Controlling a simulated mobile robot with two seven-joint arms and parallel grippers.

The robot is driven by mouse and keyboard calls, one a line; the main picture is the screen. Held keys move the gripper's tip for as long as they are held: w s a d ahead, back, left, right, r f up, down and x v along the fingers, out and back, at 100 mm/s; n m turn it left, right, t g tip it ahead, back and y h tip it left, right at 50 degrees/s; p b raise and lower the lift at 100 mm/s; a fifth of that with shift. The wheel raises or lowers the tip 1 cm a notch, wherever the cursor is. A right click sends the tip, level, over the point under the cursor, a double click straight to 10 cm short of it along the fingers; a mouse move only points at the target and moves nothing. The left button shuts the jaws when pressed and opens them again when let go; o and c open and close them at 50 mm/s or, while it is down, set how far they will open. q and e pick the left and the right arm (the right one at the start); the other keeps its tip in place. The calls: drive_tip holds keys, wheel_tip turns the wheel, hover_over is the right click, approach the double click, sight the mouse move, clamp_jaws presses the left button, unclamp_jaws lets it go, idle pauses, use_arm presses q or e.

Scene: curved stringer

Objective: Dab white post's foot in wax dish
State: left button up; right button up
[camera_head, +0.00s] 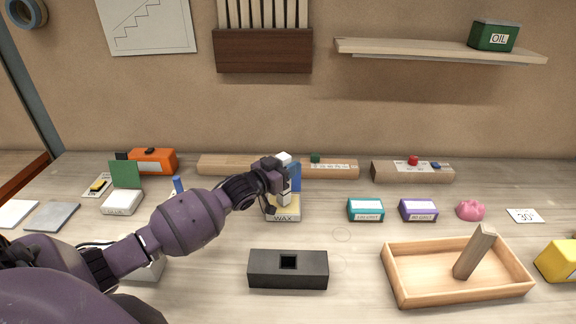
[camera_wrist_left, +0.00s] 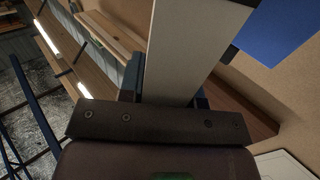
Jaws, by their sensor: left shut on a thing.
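The white post (camera_head: 285,160) is in my left gripper (camera_head: 277,187), with its top showing above the fingers. In the left wrist view the pale post (camera_wrist_left: 192,50) runs between the two fingers of my left gripper (camera_wrist_left: 170,92), which is shut on it. The wax dish (camera_head: 286,215), a cream box labelled WAX with a raised blue lid (camera_head: 296,178), sits directly below the gripper. The post's lower part is at the dish, but I cannot tell whether its foot touches the wax. My right gripper is not in view.
A black block with a square hole (camera_head: 288,268) lies in front of the dish. A wooden tray (camera_head: 395,278) with a leaning wooden post (camera_head: 475,252) is at right. Teal (camera_head: 365,210) and purple (camera_head: 418,210) boxes stand right of the dish. Wooden pieces (camera_head: 330,168) lie behind.

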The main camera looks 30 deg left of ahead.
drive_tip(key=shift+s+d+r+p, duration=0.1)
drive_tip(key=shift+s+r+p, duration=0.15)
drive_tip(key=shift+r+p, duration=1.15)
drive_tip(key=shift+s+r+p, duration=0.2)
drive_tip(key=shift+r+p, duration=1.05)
drive_tip(key=shift+p, duration=0.1)
